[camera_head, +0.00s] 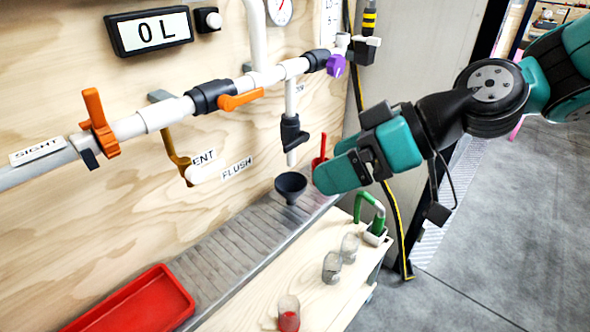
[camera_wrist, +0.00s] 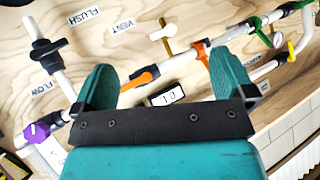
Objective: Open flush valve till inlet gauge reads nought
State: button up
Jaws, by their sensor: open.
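A black valve (camera_head: 292,132) sits on a short white drop pipe right of the FLUSH label (camera_head: 237,168), above a dark funnel (camera_head: 290,186). The valve shows at upper left in the wrist view (camera_wrist: 45,48). A round white gauge (camera_head: 279,10) is cut off at the top of the head view; its reading and name cannot be made out. My gripper (camera_head: 335,172) is right of the valve, apart from it in the picture. Its teal fingers (camera_wrist: 161,65) are spread with nothing between them. A red handle (camera_head: 320,152) shows beside the gripper; its mounting is unclear.
The main pipe carries orange handles (camera_head: 99,122) and a purple knob (camera_head: 336,66). A display (camera_head: 150,31) reads 0 L. Below lie a grey drain tray (camera_head: 235,245), a red tray (camera_head: 135,308) and a wooden shelf with jars (camera_head: 332,268). The right floor is open.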

jog(key=w+d+f+t+y+b, duration=0.25)
jog(key=w+f+t+b, duration=0.25)
jog(key=w+f+b, duration=0.35)
jog(key=m+t+b, duration=0.2)
jog(key=t+b, duration=0.3)
send_near(298, 143)
jog(key=shift+h, duration=0.25)
jog(key=p+x, duration=0.6)
jog(key=x, duration=0.4)
jog(key=shift+w+a+r, duration=0.1)
jog(key=shift+a+r, duration=0.05)
jog(key=shift+a, duration=0.1)
jog(key=c, duration=0.9)
